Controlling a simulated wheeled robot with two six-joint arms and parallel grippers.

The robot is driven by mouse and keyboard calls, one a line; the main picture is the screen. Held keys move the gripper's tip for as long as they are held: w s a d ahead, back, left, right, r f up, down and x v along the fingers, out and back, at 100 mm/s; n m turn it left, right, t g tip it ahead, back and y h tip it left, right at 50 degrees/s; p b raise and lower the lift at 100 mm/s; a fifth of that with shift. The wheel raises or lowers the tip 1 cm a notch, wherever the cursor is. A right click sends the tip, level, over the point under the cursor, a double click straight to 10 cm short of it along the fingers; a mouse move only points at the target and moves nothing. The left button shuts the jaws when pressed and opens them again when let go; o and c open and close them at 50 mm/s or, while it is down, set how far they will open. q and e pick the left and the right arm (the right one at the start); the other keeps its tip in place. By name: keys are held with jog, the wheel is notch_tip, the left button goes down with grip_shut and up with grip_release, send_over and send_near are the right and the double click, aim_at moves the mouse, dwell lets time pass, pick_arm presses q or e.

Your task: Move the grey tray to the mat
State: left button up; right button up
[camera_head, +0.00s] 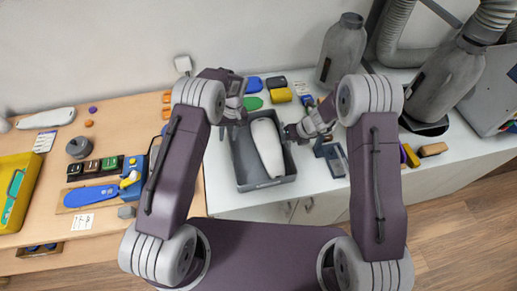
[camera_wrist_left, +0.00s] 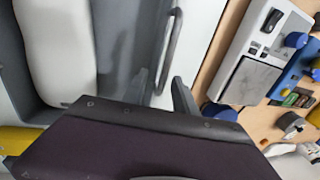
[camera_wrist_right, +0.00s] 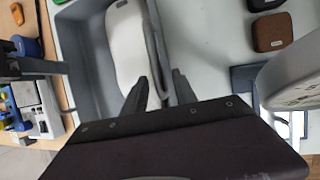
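The grey tray (camera_head: 241,166) sits on the white worktop with a white foot-shaped form (camera_head: 267,147) lying in it. My left gripper (camera_head: 231,120) is by the tray's back left corner. My right gripper (camera_head: 292,134) is at the tray's right wall. In the right wrist view its fingers (camera_wrist_right: 158,92) are apart, with the wall (camera_wrist_right: 156,40) seemingly between them; firm contact cannot be seen. I cannot make out a mat.
Blue, green and yellow pieces (camera_head: 280,95) lie behind the tray. Large grey bottles (camera_head: 342,50) stand at the back right. A small dark grey holder (camera_head: 332,158) is right of the tray. The wooden table (camera_head: 110,130) at left carries a yellow bin (camera_head: 17,190) and a blue insole (camera_head: 90,195).

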pick_arm(q)
jog(key=shift+a+f, duration=0.2)
jog(key=shift+f, duration=0.1)
pick_arm(e)
jog(key=shift+a+f, duration=0.2)
pick_arm(q)
grip_shut()
pick_arm(e)
jog(key=shift+d, duration=0.1)
grip_shut()
pick_arm(q)
jog(key=shift+r, duration=0.1)
pick_arm(e)
jog(key=shift+w, duration=0.1)
dwell(0.6)
